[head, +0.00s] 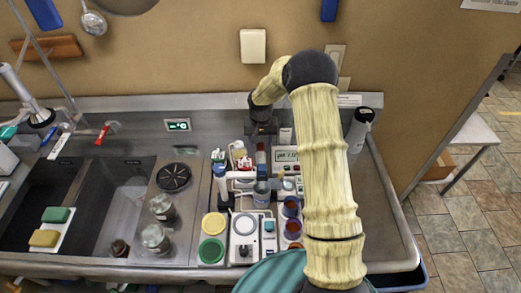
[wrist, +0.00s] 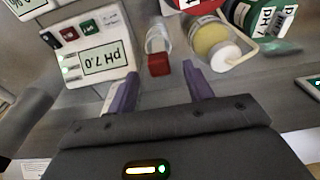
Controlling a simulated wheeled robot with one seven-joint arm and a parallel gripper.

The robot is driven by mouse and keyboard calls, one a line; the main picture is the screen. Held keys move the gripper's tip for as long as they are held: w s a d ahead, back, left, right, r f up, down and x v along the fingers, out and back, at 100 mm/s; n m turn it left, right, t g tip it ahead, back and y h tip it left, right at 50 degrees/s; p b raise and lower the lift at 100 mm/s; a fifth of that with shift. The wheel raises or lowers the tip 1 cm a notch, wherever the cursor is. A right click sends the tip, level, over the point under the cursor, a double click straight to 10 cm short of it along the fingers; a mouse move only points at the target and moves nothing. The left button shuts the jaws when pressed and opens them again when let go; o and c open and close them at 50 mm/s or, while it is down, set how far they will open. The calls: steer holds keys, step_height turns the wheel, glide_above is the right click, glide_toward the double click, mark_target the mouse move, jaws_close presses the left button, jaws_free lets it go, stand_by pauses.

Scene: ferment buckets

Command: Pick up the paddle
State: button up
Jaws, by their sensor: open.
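I cannot make out the paddle for certain in either view. My gripper (wrist: 160,82) is open, with its two purple fingers apart and nothing held between them. Just beyond the fingertips in the wrist view is a small red block-like end (wrist: 158,65) on a pale cylinder (wrist: 158,40). In the head view my gripper (head: 262,112) is at the back of the counter near the wall, partly hidden by my wrist.
A pH meter (wrist: 106,57) reading 7.0 is left of the fingers, and a yellowish bottle (wrist: 212,40) is right. A crowded tray holds green (head: 211,251) and yellow (head: 214,224) round lids and several cups.

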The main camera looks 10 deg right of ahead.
mark_target(261, 145)
stand_by(0.3)
steer(key=shift+w+f+p, duration=0.2)
steer(key=shift+f+p, duration=1.45)
steer(key=shift+f, duration=0.95)
jaws_close()
steer(key=shift+r, duration=0.15)
step_height(261, 145, up, 10)
steer(key=b, duration=0.4)
